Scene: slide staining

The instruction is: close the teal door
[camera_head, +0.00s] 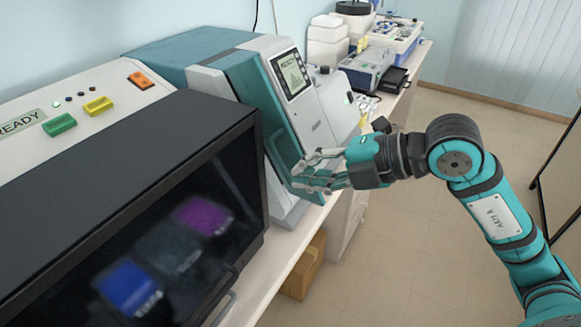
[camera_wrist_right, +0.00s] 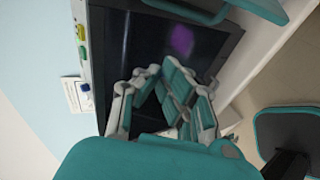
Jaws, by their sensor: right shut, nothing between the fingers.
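The teal door (camera_head: 262,105) is a tall panel on the front of the white and teal machine (camera_head: 195,52) in the middle of the head view. How far it stands open is hard to tell. My right gripper (camera_head: 300,176) is at the door's lower right part, its fingers shut with nothing between them. The fingers overlap the door in the picture; I cannot tell whether they touch it. In the right wrist view the fingers (camera_wrist_right: 178,92) are in front of a dark window, and a teal edge (camera_wrist_right: 235,10) shows at the top. My left gripper is not in view.
A dark-windowed cabinet (camera_head: 110,180) with blue and purple patches inside stands close on the left. Its top has green, yellow and orange buttons. More lab devices (camera_head: 367,66) stand farther back on the bench. A cardboard box (camera_head: 303,266) is below.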

